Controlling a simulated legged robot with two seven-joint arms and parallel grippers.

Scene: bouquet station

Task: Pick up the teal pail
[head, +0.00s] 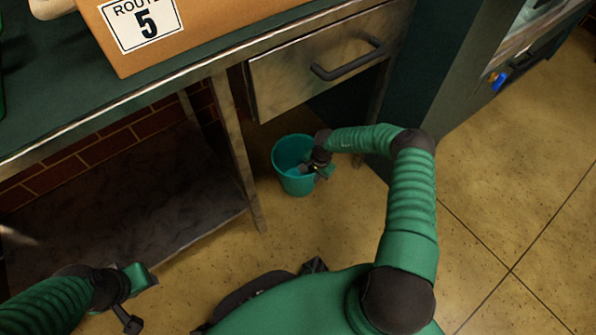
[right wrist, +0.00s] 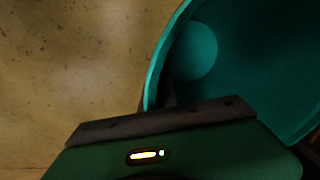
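The teal pail (head: 288,180) stands upright on the floor beside the workbench leg, below the drawer. In the right wrist view the pail (right wrist: 255,70) fills the right side, and a dark finger (right wrist: 170,95) shows just inside the rim. The other finger is hidden there, so I cannot tell whether the rim is gripped. A round teal shape shows inside the pail.
The workbench (head: 200,62) has a drawer (head: 315,65) with a dark handle above and behind the pail. A metal leg (head: 238,155) stands just left of the pail, with a low shelf (head: 130,205) further left. A cardboard box sits on top. Floor to the right is clear.

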